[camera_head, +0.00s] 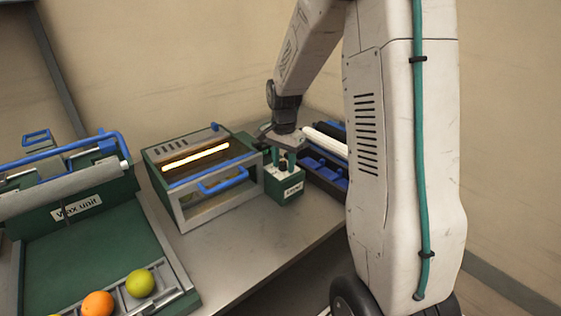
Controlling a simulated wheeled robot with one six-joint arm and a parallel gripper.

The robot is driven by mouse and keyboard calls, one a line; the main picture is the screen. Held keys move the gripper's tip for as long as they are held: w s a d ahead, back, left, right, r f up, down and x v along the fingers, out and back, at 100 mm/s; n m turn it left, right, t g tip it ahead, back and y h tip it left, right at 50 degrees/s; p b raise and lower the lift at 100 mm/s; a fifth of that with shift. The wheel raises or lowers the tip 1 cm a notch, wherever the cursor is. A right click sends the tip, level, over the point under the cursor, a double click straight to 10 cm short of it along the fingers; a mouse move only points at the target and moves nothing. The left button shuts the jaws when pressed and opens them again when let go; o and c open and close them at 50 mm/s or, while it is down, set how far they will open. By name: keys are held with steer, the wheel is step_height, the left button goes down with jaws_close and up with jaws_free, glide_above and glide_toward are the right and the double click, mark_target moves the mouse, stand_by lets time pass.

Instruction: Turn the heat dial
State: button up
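A small green control box (286,196) with a pale top and a white label stands on the table right of a green and grey oven unit (183,213). A dark knob (283,166), which looks like the dial, is on top of the box. My gripper (283,160) points down at the box top, with its green fingers at or around the knob. The view is too small to tell whether the fingers touch the knob or how far they are closed. The oven has a glowing yellow bar (196,156) and a blue front handle (223,181).
A green wax unit (77,206) stands at the left, with a yellow-green fruit (140,284) and an orange (97,304) on its front rack. A dark crate with blue parts (322,172) is right of the control box. The front table (240,250) is clear.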

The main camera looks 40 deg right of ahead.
mark_target(283, 162)
steer(key=shift+o, duration=0.2)
steer(key=shift+w, duration=0.1)
steer(key=shift+r, duration=0.6)
step_height(283, 162, up, 7)
steer(key=shift+f, duration=0.15)
